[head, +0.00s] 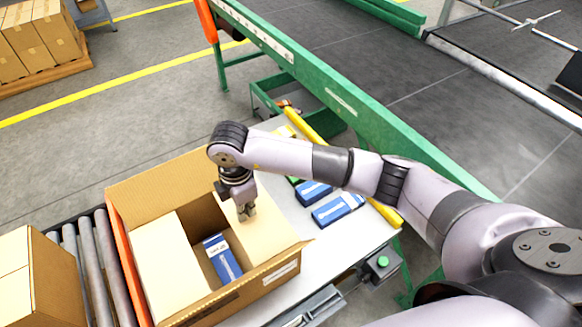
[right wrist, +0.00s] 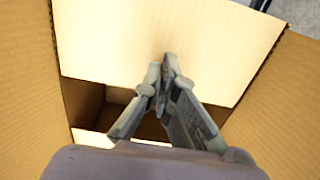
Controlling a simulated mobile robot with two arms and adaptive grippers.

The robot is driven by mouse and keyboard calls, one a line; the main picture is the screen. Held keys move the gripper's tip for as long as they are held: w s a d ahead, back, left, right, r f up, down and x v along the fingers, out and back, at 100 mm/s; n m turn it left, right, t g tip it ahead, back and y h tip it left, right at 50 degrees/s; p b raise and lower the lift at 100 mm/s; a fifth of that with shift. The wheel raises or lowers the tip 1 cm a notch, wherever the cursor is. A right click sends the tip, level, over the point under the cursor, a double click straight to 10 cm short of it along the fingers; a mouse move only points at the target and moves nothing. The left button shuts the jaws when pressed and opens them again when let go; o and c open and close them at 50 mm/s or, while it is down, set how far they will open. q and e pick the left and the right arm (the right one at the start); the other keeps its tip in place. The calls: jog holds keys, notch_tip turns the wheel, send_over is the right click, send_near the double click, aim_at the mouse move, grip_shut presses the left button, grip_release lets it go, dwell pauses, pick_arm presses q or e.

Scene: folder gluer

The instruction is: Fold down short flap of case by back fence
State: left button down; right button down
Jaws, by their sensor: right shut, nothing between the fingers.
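The open cardboard case (head: 155,185) stands on the work table beside an orange fence (head: 122,265). Two pale panels lie across its opening, one at the left (head: 165,262) and one at the right (head: 268,228). Between them a gap shows a blue box (head: 222,258) inside. A long flap stands up at the far side, and another with a label leans outward at the near side. My right gripper (head: 247,214) is shut and empty, pointing down over the right panel. In the right wrist view its fingertips (right wrist: 167,68) are at the pale panel (right wrist: 150,35); contact is unclear. My left gripper is out of view.
Blue boxes (head: 337,208) lie on the table right of the case, near a yellow bar (head: 380,208). A green-framed conveyor (head: 340,100) runs behind. Rollers (head: 100,262) and another carton (head: 40,275) are at the left. A green button (head: 383,262) sits at the table's front.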

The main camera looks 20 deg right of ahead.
notch_tip(320, 180, up, 9)
jog(key=p, duration=0.6)
jog(key=shift+p, duration=0.4)
dwell(0.4)
